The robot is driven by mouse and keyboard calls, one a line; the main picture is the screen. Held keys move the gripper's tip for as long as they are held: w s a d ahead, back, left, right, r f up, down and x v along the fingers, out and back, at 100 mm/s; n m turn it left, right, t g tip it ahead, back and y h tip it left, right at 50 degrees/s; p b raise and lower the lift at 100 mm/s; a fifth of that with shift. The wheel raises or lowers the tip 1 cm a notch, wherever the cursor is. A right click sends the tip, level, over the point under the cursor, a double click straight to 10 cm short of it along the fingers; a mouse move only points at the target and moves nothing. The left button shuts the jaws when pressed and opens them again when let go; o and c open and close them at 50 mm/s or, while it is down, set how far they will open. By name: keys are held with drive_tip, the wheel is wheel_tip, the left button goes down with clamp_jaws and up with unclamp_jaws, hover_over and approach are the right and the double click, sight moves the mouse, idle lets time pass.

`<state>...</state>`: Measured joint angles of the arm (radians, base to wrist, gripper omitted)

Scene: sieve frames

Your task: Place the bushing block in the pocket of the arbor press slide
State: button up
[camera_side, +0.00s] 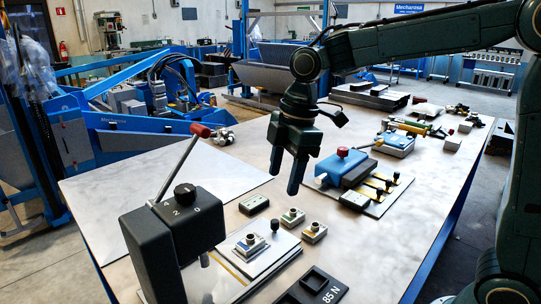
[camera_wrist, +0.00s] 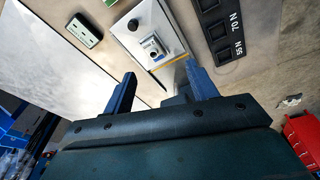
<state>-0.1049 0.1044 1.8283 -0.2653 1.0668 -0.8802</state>
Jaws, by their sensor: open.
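My gripper (camera_side: 286,172) is open and empty, high above the bench, its fingers pointing down; its fingertips also show in the wrist view (camera_wrist: 160,84). A small grey bushing block (camera_side: 250,241) with a round top sits on the pale slide plate of the arbor press (camera_side: 283,252); it also shows in the wrist view (camera_wrist: 152,46). It appears to sit at the pocket, but I cannot tell how deep. The black press head (camera_side: 160,245) stands beside the slide. Two similar blocks, one left (camera_side: 292,216) and one right (camera_side: 314,231), stand on the bench behind the slide.
A dark block with a pale green top (camera_side: 254,204) lies left of the loose blocks. A black knob (camera_wrist: 133,24) rises from the slide plate. The press lever (camera_side: 180,165) slants up with a red handle. A black labelled tray (camera_side: 312,288) lies in front; a blue fixture (camera_side: 345,166) stands behind.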

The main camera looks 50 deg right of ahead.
drive_tip(key=s+d+m+t, duration=0.2)
drive_tip(key=s+d+m, duration=0.2)
drive_tip(key=s+m, duration=0.3)
drive_tip(key=s+d+m+t+h, duration=0.1)
drive_tip(key=s+d+m, duration=0.3)
drive_tip(key=s, duration=0.9)
drive_tip(key=m+t, duration=0.1)
drive_tip(key=m, duration=0.2)
drive_tip(key=shift+s+h, duration=0.3)
drive_tip(key=shift+s, duration=0.1)
